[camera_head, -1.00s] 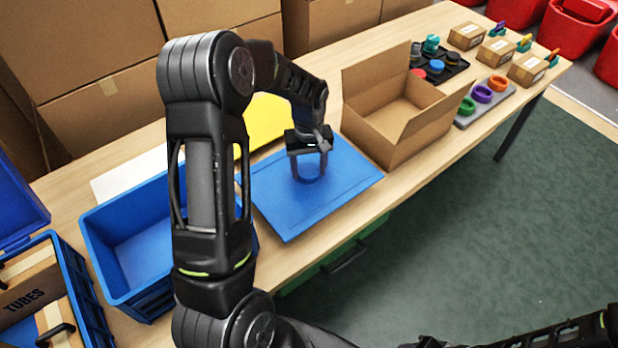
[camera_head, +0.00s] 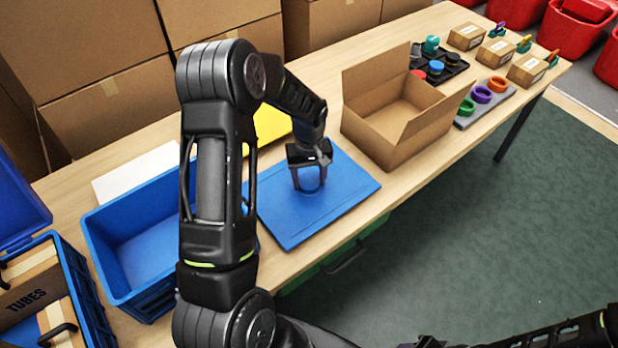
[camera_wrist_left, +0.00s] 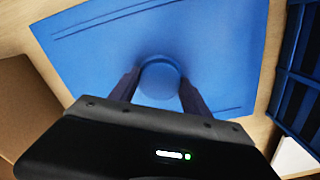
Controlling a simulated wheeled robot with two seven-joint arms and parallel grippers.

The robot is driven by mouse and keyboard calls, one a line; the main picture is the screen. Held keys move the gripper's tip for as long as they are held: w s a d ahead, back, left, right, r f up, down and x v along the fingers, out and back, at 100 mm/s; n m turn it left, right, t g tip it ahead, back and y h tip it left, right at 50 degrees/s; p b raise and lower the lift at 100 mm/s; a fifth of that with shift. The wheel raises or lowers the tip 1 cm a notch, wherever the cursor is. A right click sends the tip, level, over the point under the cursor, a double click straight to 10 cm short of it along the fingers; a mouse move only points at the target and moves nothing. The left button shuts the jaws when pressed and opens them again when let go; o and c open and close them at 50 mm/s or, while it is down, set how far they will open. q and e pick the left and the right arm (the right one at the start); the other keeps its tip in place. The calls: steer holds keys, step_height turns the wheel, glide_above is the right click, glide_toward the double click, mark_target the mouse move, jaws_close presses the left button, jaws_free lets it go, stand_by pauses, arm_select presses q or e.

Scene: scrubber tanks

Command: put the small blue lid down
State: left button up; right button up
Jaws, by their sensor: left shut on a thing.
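The small blue lid (camera_head: 309,180) is round and sits between the fingers of my left gripper (camera_head: 309,187). My left gripper is shut on the lid, pointing down over the blue mat (camera_head: 340,205). In the left wrist view the lid (camera_wrist_left: 160,78) shows between the two dark fingers of the gripper (camera_wrist_left: 158,88), with the blue mat (camera_wrist_left: 220,40) behind it. Whether the lid touches the mat I cannot tell. My right gripper does not show clearly; only part of that arm is at the lower right of the head view.
An open cardboard box (camera_head: 400,120) stands right of the mat. A blue crate (camera_head: 135,240) stands to the left, and a yellow sheet (camera_head: 270,125) lies behind. A black tray (camera_head: 455,68), a grey holder with coloured rings (camera_head: 485,103) and small boxes (camera_head: 497,50) are farther right.

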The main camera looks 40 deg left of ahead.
mark_target(309, 181)
arm_select(q)
steer(key=shift+f, duration=0.25)
steer(key=o, duration=1.6)
steer(key=shift+r, duration=0.1)
steer(key=shift+o, duration=0.2)
steer(key=shift+r, duration=0.1)
steer(key=shift+r, duration=0.2)
step_height(309, 181, up, 12)
steer(key=b, duration=0.1)
steer(key=shift+f, duration=0.15)
